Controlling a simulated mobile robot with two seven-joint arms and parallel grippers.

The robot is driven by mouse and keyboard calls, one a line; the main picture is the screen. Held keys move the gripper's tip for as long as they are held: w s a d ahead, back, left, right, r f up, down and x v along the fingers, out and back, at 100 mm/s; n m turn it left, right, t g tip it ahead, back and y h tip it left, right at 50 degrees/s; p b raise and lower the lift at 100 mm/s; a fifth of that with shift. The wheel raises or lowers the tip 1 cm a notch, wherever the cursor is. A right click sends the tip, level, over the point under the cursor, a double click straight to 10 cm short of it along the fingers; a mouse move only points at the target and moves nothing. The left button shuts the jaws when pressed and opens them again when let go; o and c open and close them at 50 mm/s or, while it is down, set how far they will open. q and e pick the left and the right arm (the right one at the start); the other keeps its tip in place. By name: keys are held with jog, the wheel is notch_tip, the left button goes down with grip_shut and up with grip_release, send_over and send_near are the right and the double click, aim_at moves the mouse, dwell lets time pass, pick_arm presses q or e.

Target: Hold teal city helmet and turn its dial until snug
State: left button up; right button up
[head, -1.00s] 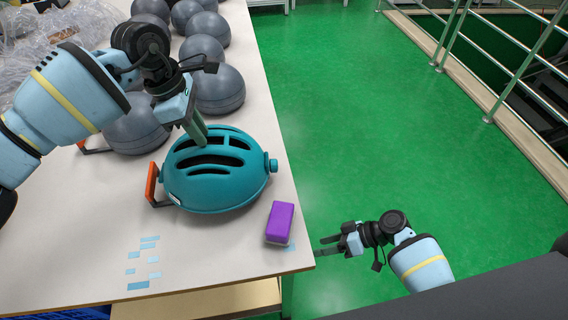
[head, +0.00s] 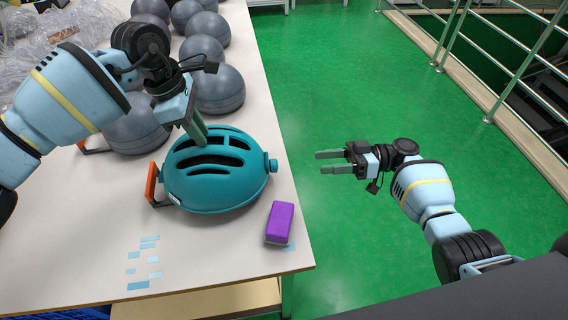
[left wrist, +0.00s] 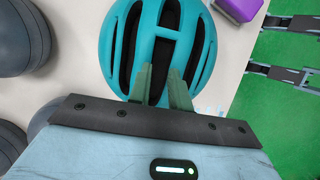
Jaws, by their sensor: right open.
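The teal helmet (head: 215,180) lies on the table near its right edge, vents facing up. It also shows in the left wrist view (left wrist: 207,45). A teal dial (head: 272,165) sticks out from its right side. My left gripper (head: 204,143) is at the helmet's far top edge. Its fingers (left wrist: 162,84) are part-way apart at the vents and appear shut on the shell; the exact contact is hidden. My right gripper (head: 328,162) is open and empty over the green floor, right of the dial and clear of it.
A purple block (head: 280,223) stands on the table (head: 215,265) just in front of the dial side. An orange-red handle (head: 152,183) is at the helmet's left. Several grey domes (head: 217,90) fill the far table. The floor on the right is free up to the railing.

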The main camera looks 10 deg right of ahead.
aim_at(274, 166)
jog(key=a, duration=0.7)
jog(key=w+a, duration=0.1)
jog(key=a, duration=0.3)
jog(key=shift+f, duration=0.15)
jog(key=c, duration=1)
